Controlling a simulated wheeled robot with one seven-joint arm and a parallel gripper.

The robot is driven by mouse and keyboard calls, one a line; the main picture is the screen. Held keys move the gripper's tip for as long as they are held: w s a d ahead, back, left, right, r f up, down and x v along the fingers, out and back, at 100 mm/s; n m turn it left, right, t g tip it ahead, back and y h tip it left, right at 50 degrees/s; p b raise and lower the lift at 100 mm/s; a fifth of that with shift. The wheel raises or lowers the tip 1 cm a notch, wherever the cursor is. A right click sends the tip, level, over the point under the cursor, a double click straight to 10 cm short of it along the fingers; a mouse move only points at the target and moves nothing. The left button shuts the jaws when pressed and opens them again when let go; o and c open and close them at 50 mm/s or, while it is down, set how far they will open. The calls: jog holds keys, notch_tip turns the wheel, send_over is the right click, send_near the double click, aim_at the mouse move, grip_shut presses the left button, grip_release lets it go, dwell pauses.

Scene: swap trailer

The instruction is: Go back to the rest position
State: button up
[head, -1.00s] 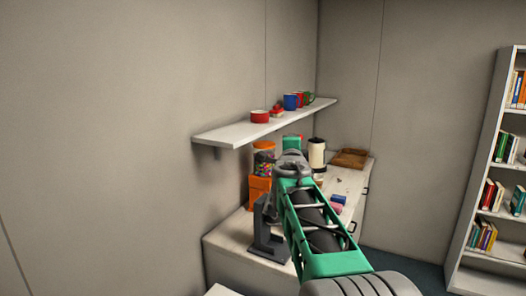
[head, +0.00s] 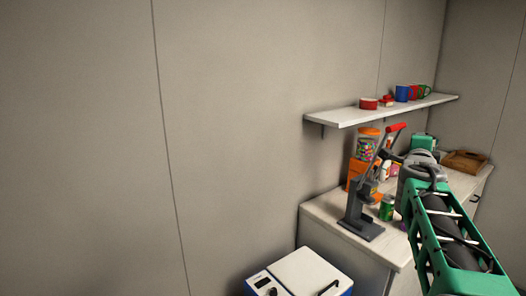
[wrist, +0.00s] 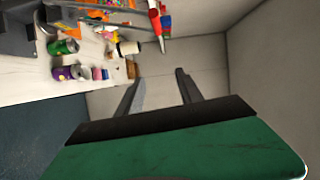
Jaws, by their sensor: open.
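My green arm reaches in from the lower right of the head view, in front of the counter. My gripper (wrist: 158,88) shows in the wrist view with its two dark fingers spread apart and nothing between them. Beyond the fingers is bare wall. In the head view the arm hides the fingers, part of the counter top and some items on it.
A counter (head: 325,212) holds a grey press with a red handle (head: 396,127), a candy jar (head: 367,143), a green can (head: 387,207) and a wooden tray (head: 465,161). A shelf (head: 345,114) with mugs hangs above. A white-and-blue box (head: 310,272) stands in front.

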jog(key=s+a+f+n+g+y, duration=0.25)
jog(key=s+f+n, duration=0.2)
jog(key=f, duration=0.55)
jog(key=s+a+f+n+g+y, duration=0.2)
jog(key=s+a+f+n+g, duration=0.15)
jog(key=f+n, duration=0.4)
jog(key=s+a+f+n+g+y, duration=0.2)
jog(key=s+f+n+g, duration=0.15)
jog(key=f, duration=0.85)
jog(key=s+a+f+n+g+y, duration=0.1)
jog(key=s+a+f+n+g, duration=0.2)
jog(key=s+a, duration=0.55)
jog(key=s+a+f+n+g+y, duration=0.1)
jog(key=s+a+f+n, duration=0.3)
jog(key=s, duration=0.7)
jog(key=s+a+r+t, duration=0.1)
jog(key=a+r+t, duration=0.1)
jog(key=a+r, duration=0.2)
jog(key=a+n, duration=0.1)
jog(key=a, duration=0.2)
jog(key=shift+s+a+r+y, duration=0.25)
jog(key=shift+s+a+y, duration=0.05)
jog(key=shift+s+y, duration=0.05)
